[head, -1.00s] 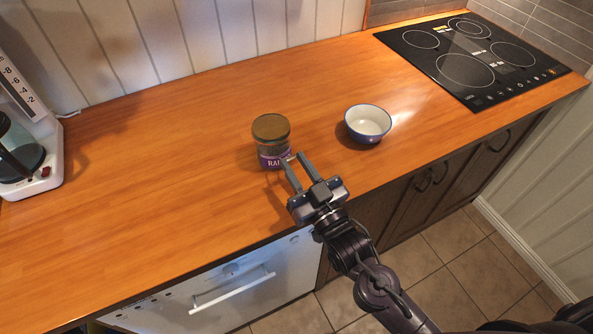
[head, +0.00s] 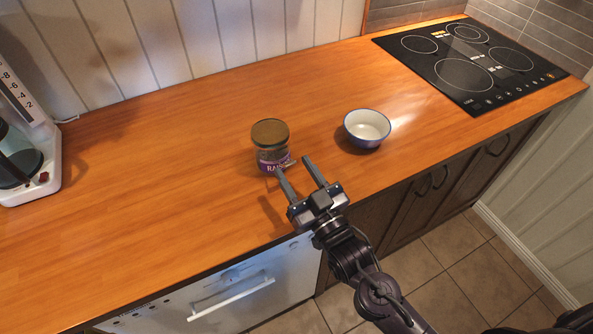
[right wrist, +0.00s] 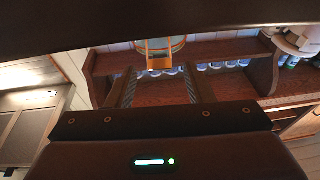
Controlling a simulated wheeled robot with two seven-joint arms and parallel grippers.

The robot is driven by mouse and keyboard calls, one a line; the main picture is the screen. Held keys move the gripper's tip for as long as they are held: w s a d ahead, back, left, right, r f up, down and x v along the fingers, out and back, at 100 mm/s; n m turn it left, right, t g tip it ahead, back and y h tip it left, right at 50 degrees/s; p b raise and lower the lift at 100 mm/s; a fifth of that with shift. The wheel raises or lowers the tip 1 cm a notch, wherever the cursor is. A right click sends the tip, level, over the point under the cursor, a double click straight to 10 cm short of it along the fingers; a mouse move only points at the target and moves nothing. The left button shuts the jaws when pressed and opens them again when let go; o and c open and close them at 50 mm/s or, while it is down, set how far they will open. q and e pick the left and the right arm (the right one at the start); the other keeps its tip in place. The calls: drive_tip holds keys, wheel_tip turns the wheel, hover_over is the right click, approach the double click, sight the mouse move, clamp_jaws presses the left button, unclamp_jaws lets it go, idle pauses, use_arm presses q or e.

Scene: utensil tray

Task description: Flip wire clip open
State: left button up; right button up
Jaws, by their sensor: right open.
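A glass jar (head: 270,145) with a brown lid and a purple label stands upright on the counter. A small pale strip, seemingly the wire clip (head: 288,163), sticks out at the jar's lower right side; how far it is flipped is hard to tell. In the right wrist view an orange-yellow frame, likely the clip (right wrist: 158,58), shows in front of the jar (right wrist: 175,42), ahead of the fingers. My right gripper (head: 295,166) is open and empty, with its fingertips just in front of the jar's near side. My left gripper is not in view.
A white bowl with a blue rim (head: 367,126) stands right of the jar. A black cooktop (head: 470,62) is at the back right, and a coffee maker (head: 30,150) is at the left edge. The counter left of the jar is clear.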

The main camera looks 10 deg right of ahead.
drive_tip(key=b+v, duration=0.1)
drive_tip(key=v, duration=0.5)
drive_tip(key=shift+s+f+b, duration=0.2)
drive_tip(key=shift+b, duration=0.15)
drive_tip(key=shift+s+d, duration=0.25)
drive_tip(key=shift+s, duration=0.25)
